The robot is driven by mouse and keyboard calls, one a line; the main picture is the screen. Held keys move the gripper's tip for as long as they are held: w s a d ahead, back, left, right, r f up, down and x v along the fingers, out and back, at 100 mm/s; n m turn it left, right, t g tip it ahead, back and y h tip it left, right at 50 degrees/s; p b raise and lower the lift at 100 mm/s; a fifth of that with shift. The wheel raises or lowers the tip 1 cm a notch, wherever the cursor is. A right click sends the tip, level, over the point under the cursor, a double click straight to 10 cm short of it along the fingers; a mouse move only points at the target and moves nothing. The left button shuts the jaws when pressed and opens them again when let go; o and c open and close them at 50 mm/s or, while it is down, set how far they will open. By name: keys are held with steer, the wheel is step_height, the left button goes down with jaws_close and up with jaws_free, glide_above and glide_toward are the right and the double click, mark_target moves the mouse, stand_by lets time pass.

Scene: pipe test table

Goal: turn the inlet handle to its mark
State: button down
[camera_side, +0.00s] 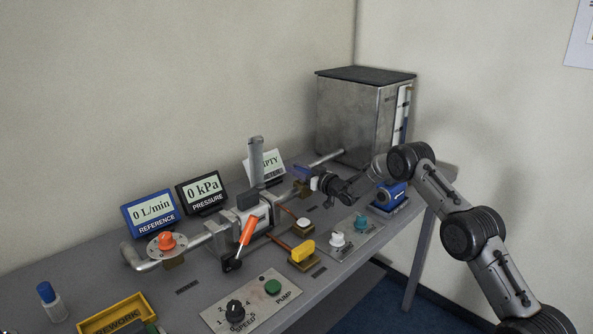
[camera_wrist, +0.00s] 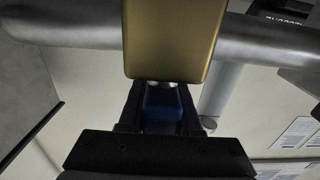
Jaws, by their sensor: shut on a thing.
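The blue inlet handle (camera_side: 302,172) sits on the pipe between the tank and the clamp assembly. In the wrist view, the blue handle (camera_wrist: 163,108) lies between the dark fingers, just below a brass valve body (camera_wrist: 173,40) on a grey pipe. My gripper (camera_side: 314,182) reaches in from the right and is shut on the handle; its fingers (camera_wrist: 160,98) also show in the wrist view. The fingers hide part of the handle. I cannot make out the mark in either view.
A metal tank (camera_side: 348,115) stands behind. The displays read 0 L/min (camera_side: 151,211) and 0 kPa (camera_side: 202,190); another is partly hidden. An orange-handled clamp (camera_side: 247,233), a yellow knob (camera_side: 302,252), a pump panel (camera_side: 245,300) and a yellow rework tray (camera_side: 97,317) lie nearer the front.

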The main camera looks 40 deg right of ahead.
mark_target(304, 169)
steer(key=shift+h, duration=0.3)
steer(key=m+h, duration=0.2)
steer(key=m+g+h, duration=0.1)
steer(key=m+h, duration=0.1)
steer(key=h, duration=0.1)
steer(key=d+m+g+h, duration=0.1)
steer(key=m+h, duration=0.1)
steer(key=h, duration=0.1)
steer(key=shift+s+d, duration=0.1)
steer(key=m+g+h, duration=0.2)
steer(key=h, duration=0.1)
steer(key=d+m+g+h, duration=0.1)
steer(key=g+h, duration=0.1)
steer(key=shift+s+m, duration=0.35)
steer(key=shift+m, duration=0.05)
steer(key=shift+s+d+m+g+h, duration=0.1)
steer(key=shift+s+m+g+h, duration=0.05)
steer(key=shift+m+g+h, duration=0.45)
steer(key=shift+s+d+m+g+h, duration=0.1)
steer(key=shift+m+g+h, duration=0.25)
steer(key=shift+g, duration=0.45)
steer(key=shift+r, duration=0.1)
steer(key=c, duration=0.6)
jaws_free()
steer(key=shift+m, duration=0.25)
